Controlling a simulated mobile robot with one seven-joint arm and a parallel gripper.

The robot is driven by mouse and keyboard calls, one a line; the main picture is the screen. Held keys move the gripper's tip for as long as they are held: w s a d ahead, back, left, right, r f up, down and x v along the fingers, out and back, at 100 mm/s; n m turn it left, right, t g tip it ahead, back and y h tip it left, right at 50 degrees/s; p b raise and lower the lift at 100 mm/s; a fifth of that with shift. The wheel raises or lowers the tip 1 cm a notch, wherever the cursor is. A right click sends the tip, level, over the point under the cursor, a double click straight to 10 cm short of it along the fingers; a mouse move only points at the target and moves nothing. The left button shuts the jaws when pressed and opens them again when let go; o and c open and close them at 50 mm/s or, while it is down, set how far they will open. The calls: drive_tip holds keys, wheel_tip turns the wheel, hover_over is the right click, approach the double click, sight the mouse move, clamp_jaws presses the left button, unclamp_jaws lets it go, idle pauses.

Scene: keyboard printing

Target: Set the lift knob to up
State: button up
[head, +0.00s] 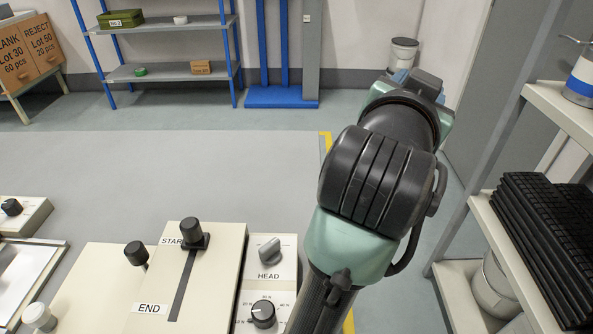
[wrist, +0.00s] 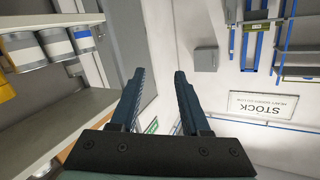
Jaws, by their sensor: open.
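No label reading lift or up is legible in either view. In the head view, a grey knob (head: 270,249) sits above the HEAD label at the lower middle. A black round dial (head: 263,314) with percent marks is below it. At the left edge is another black knob (head: 12,207) on a separate cream box. My gripper (wrist: 160,72) is open and empty in the wrist view, its two dark fingers apart and pointing into the room. In the head view my arm reaches up and away, well beyond the knobs, and mostly hides the gripper.
A cream panel with a START/END slot (head: 182,285) and black slider handle (head: 192,234) stands left of the HEAD panel. A shelf unit (head: 548,100) with stacked black keyboards (head: 545,240) and cans is close on the right. The grey floor ahead is open.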

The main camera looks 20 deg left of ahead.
drive_tip(key=a+f+g+y+p, duration=0.1)
drive_tip(key=a+f+g+p, duration=0.25)
drive_tip(key=g+p, duration=0.35)
drive_tip(key=g+y+p, duration=0.2)
drive_tip(key=g+p, duration=0.7)
drive_tip(key=p, duration=0.6)
approach(269, 244)
drive_tip(key=shift+m, duration=0.4)
wheel_tip(269, 244, down, 9)
drive_tip(key=shift+w+a+r+b, duration=0.1)
drive_tip(key=shift+w+b, duration=0.05)
drive_tip(key=shift+b, duration=0.3)
drive_tip(key=shift+c, duration=0.3)
clamp_jaws()
